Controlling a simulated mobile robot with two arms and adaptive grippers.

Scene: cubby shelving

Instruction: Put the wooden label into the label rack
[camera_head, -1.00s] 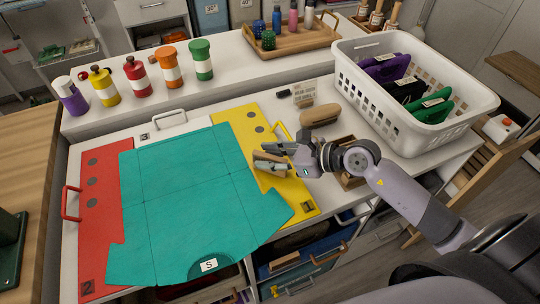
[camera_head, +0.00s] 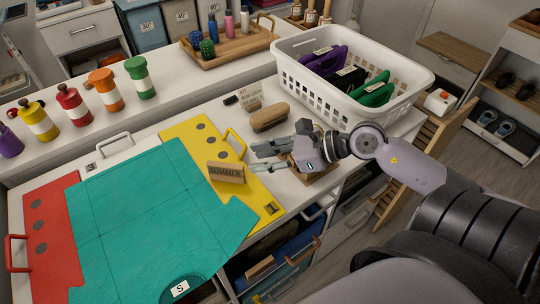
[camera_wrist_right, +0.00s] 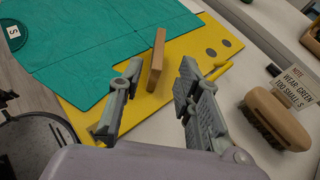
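The wooden label (camera_head: 226,172), marked SUMMER, stands on its long edge on the yellow folding panel (camera_head: 192,131). My right gripper (camera_head: 254,157) is open and empty, just right of the label. In the right wrist view the label (camera_wrist_right: 157,60) shows just beyond the gap between the spread fingertips (camera_wrist_right: 160,77), apart from them. I cannot pick out the label rack with certainty; a wooden frame (camera_head: 318,179) on the table is partly hidden behind my right gripper. My left gripper is not in view.
A teal garment (camera_head: 150,205) lies over the panels. A white basket (camera_head: 330,94) with folded clothes stands at the back right. Bottles line the back ledge.

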